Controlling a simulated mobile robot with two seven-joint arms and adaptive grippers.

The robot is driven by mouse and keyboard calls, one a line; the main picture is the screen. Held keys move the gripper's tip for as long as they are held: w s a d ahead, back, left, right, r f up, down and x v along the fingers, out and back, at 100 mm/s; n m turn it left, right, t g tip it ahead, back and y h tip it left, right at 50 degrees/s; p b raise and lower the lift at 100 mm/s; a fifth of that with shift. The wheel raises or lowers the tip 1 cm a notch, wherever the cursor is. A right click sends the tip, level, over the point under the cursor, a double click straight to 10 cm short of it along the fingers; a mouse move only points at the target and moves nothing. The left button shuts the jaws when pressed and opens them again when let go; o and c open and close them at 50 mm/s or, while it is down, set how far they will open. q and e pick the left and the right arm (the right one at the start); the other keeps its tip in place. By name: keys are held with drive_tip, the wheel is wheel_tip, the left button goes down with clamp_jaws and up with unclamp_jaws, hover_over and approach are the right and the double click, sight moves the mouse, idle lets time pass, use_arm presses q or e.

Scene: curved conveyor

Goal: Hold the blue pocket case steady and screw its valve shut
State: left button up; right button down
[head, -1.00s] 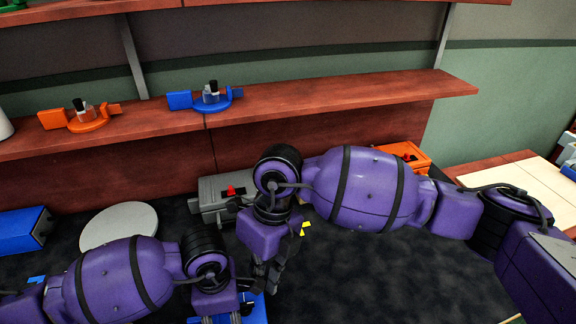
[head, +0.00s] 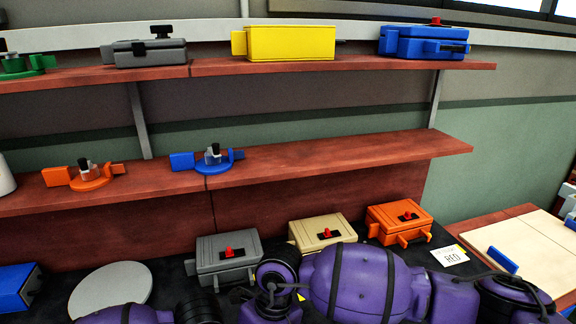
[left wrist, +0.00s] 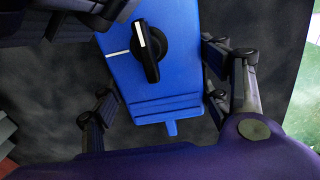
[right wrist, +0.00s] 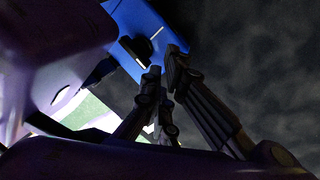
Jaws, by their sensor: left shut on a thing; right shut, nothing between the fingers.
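The blue pocket case (left wrist: 160,85) is between the fingers of my left gripper (left wrist: 157,108) in the left wrist view, and that gripper is shut on it. Its valve is a black knob (left wrist: 150,50) with a white stripe. The stripe lies roughly crosswise to a white line on the case. The case also shows in the right wrist view (right wrist: 172,42), with the knob (right wrist: 133,50) partly hidden. My right gripper (right wrist: 165,85) is shut and empty beside the case; I cannot tell whether it touches. The head view shows neither gripper's fingers nor the held case.
Grey (head: 228,262), tan (head: 322,230) and orange (head: 400,222) cases stand along the table's back. A round grey disc (head: 110,292) and a blue box (head: 15,288) are at left. The shelves behind hold orange (head: 90,178) and blue (head: 212,162) valve pieces and several cases.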

drive_tip(key=shift+s+a, duration=0.25)
drive_tip(key=shift+a, duration=0.3)
idle(0.9)
drive_tip(key=shift+w+a, duration=0.15)
drive_tip(key=shift+w, duration=0.1)
drive_tip(key=shift+w+a, duration=0.25)
drive_tip(key=shift+w, duration=0.05)
drive_tip(key=shift+a, duration=0.1)
drive_tip(key=shift+w+a+f, duration=0.1)
drive_tip(key=shift+a+f, duration=0.1)
drive_tip(key=shift+a, duration=0.1)
idle(0.4)
drive_tip(key=shift+w, duration=0.15)
